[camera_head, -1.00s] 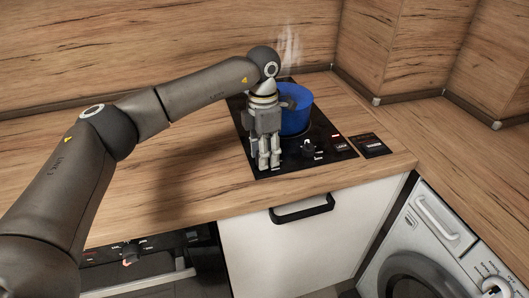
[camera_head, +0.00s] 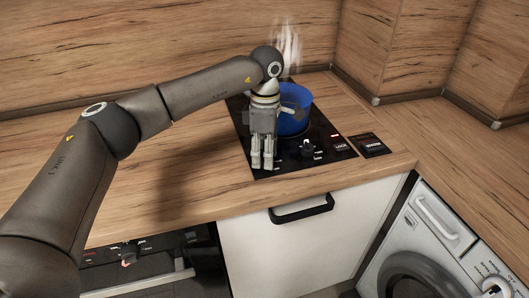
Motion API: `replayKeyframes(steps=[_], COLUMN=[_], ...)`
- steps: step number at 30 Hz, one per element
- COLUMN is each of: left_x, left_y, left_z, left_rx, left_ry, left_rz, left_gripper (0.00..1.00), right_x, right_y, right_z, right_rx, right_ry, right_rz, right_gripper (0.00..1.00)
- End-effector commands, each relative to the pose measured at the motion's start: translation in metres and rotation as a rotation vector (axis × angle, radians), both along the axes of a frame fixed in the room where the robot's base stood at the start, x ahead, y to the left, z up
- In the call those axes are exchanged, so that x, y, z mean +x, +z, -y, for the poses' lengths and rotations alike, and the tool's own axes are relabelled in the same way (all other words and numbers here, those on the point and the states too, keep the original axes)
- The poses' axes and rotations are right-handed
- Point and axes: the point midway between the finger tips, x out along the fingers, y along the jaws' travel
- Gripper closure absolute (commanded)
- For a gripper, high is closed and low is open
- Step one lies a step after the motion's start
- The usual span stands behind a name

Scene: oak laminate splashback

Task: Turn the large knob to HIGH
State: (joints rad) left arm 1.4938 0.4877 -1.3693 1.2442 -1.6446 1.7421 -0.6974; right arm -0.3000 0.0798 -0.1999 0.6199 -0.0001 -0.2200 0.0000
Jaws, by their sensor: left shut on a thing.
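My left gripper (camera_head: 262,162) points down over the front left of the black cooktop (camera_head: 325,157). It is shut on the large knob, which its fingers hide, so the knob's pointer and the HIGH mark cannot be read. Another black knob (camera_head: 307,148) stands uncovered to the right of the fingers. My right gripper is not in view.
A blue pot (camera_head: 293,115) stands on the cooktop just behind my gripper, with steam (camera_head: 288,45) above it. A dark label panel (camera_head: 370,145) lies to the right. The wooden counter (camera_head: 190,165) to the left is clear. A black drawer handle (camera_head: 302,209) sits below.

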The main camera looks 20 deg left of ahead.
Motion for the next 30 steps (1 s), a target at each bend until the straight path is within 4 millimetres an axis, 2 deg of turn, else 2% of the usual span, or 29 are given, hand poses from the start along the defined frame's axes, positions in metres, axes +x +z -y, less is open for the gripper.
replayKeyframes(steps=[11,12,16,26,30], left_x=[0.001,0.001,0.0,0.0,0.002], left_y=[0.001,0.001,0.001,0.001,0.014], left_z=[0.0,0.0,0.0,0.0,0.0], left_rx=[0.0,0.0,0.0,0.0,-0.001], left_ry=[-0.005,-0.005,-0.004,-0.003,-0.003], left_rz=[0.003,0.003,0.002,0.001,0.005], left_gripper=[0.86,0.58,0.42,0.41,0.41], right_x=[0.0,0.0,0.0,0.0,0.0], right_y=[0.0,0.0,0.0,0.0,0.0], right_z=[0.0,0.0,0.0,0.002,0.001], right_rx=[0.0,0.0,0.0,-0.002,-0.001], right_ry=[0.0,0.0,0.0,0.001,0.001], right_rz=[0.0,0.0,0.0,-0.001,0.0], right_gripper=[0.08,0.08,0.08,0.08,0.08])
